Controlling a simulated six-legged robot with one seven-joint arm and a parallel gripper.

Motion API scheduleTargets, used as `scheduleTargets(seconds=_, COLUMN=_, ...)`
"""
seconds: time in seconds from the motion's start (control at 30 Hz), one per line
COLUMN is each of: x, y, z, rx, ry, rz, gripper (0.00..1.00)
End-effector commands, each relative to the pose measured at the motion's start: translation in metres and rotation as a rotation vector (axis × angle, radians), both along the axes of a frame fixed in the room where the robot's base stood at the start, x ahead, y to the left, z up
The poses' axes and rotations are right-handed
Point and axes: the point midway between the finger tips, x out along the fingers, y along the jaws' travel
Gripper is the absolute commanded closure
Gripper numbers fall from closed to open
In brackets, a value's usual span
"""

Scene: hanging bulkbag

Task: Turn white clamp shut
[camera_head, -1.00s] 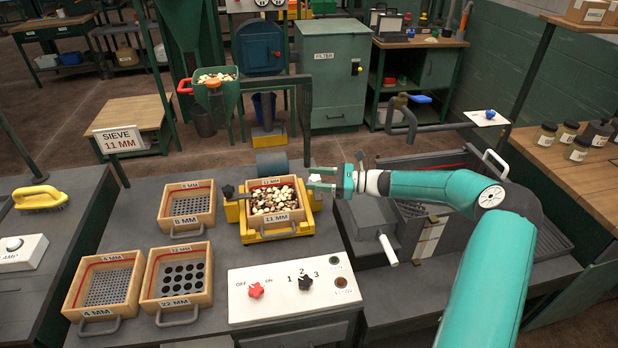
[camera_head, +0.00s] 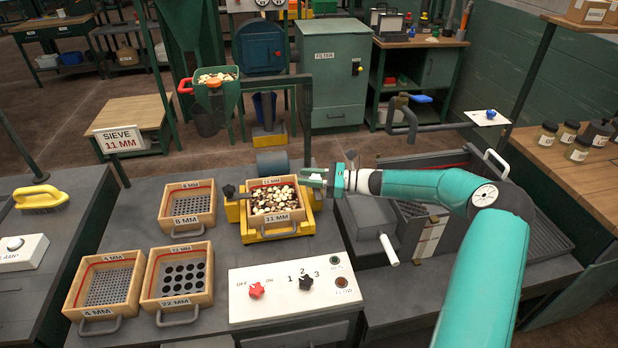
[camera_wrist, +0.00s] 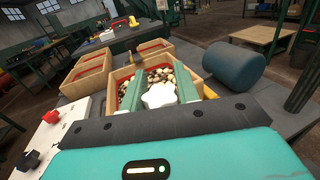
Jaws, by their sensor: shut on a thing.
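The white clamp (camera_wrist: 159,95) is a star-shaped knob seen between my two fingers in the wrist view. My gripper (camera_head: 314,177) is shut on it, at the right edge of the yellow sieve frame (camera_head: 264,238); the fingers (camera_wrist: 160,92) touch its two sides. In the head view the fingers mostly hide the knob. A wooden sieve (camera_head: 284,215) marked 11 MM sits in the frame, filled with brown and white pieces. How far the clamp is turned cannot be told.
A black knob (camera_head: 229,191) is on the frame's left side. Several other wooden sieves (camera_head: 176,275) lie to the left. A white control panel (camera_head: 277,311) is in front. A dark box with a white handle (camera_head: 391,256) stands under my arm.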

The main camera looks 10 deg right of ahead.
Motion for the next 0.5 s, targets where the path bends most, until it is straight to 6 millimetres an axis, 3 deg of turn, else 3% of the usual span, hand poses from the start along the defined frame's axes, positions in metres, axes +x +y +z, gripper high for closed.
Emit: scheduleTargets(seconds=0.5, x=0.0029, y=-0.0026, z=-0.0002, rx=0.000, ry=0.004, rz=-0.276, gripper=0.92)
